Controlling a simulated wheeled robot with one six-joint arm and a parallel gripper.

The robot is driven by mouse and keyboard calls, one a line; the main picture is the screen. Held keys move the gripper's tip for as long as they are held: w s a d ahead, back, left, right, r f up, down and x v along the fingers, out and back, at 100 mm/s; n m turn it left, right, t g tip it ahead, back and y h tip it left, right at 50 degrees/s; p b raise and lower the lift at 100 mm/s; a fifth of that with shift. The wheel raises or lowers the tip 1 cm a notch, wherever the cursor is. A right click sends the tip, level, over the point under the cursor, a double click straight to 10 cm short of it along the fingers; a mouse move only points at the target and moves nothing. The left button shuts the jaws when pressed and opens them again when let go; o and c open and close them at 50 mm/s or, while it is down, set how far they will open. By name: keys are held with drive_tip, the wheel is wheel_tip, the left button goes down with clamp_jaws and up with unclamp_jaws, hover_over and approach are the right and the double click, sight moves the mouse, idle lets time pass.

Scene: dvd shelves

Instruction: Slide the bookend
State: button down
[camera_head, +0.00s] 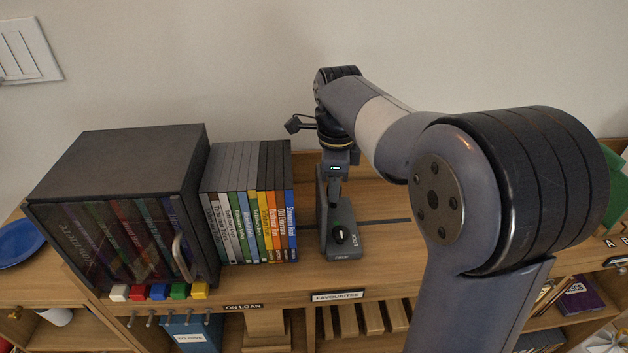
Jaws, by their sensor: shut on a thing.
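The bookend (335,243) is a dark grey upright block with a round black knob and a small green light on its foot. It stands on the wooden shelf top over a dark slot, to the right of a row of DVD cases (247,228). A narrow gap separates it from the last blue case. My gripper (334,190) points down at the bookend from above and is shut on its upper part. The fingertips are small and partly hidden against the bookend.
A dark cabinet with a clear door (125,225) stands left of the cases, with several coloured blocks (158,291) before it. A blue plate (17,243) lies far left. The slot continues right of the bookend under my arm. Labels mark the shelf's front edge (338,296).

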drive_tip(key=d+p, duration=0.1)
drive_tip(key=d, duration=0.5)
drive_tip(key=shift+d, duration=0.25)
drive_tip(key=c, duration=1.1)
unclamp_jaws()
wheel_tip(320, 180, up, 11)
drive_tip(key=shift+s+p, duration=0.2)
drive_tip(key=shift+p, duration=0.2)
drive_tip(key=shift+a+f, duration=0.1)
drive_tip(key=shift+f, duration=0.05)
